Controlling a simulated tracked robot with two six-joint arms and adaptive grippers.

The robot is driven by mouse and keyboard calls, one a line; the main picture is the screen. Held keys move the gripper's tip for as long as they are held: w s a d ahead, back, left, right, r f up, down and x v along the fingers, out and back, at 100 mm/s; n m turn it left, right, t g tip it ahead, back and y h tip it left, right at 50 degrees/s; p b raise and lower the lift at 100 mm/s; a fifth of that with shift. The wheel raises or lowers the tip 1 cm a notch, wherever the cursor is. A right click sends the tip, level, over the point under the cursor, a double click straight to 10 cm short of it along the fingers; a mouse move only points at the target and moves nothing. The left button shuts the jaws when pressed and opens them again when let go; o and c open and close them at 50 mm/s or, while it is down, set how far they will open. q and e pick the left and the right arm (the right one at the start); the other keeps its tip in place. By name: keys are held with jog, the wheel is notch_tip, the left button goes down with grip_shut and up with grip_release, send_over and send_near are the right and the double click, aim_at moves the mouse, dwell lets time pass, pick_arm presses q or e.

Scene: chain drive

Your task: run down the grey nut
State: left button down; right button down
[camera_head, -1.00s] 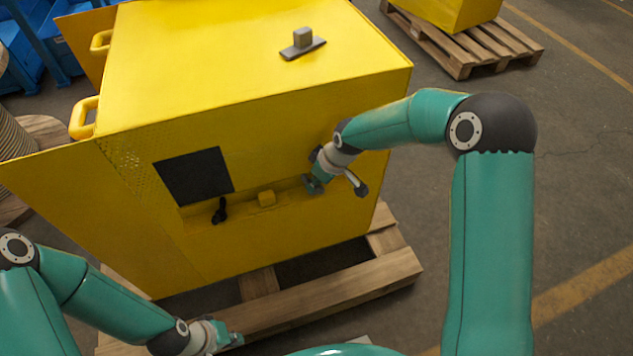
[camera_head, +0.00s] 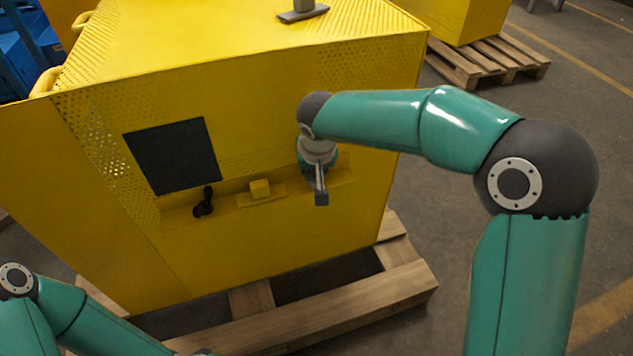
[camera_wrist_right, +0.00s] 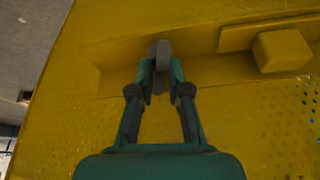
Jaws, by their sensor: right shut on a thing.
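In the right wrist view my right gripper (camera_wrist_right: 161,72) is shut on a small grey piece (camera_wrist_right: 160,50), which looks like the grey nut. It is at the yellow ledge (camera_wrist_right: 115,68) on the machine's front. The fingers cover much of the piece, so its thread and seating cannot be made out.
The yellow machine (camera_head: 250,240) stands on a wooden pallet (camera_head: 340,308). A yellow block (camera_head: 260,188) and a black handle-like part (camera_head: 204,203) are on the ledge, left of the right gripper. A dark square panel (camera_head: 172,156) is above. A grey part (camera_head: 303,12) lies on top.

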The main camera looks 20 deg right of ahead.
jog(key=shift+a+m+h+b, duration=0.15)
jog(key=shift+m+h+b, duration=0.4)
jog(key=shift+m, duration=0.55)
jog(key=shift+r, duration=0.1)
jog(key=c, duration=1.1)
grip_release()
jog(key=shift+c, duration=0.2)
jog(key=v, duration=1.1)
jog(key=shift+r, duration=0.4)
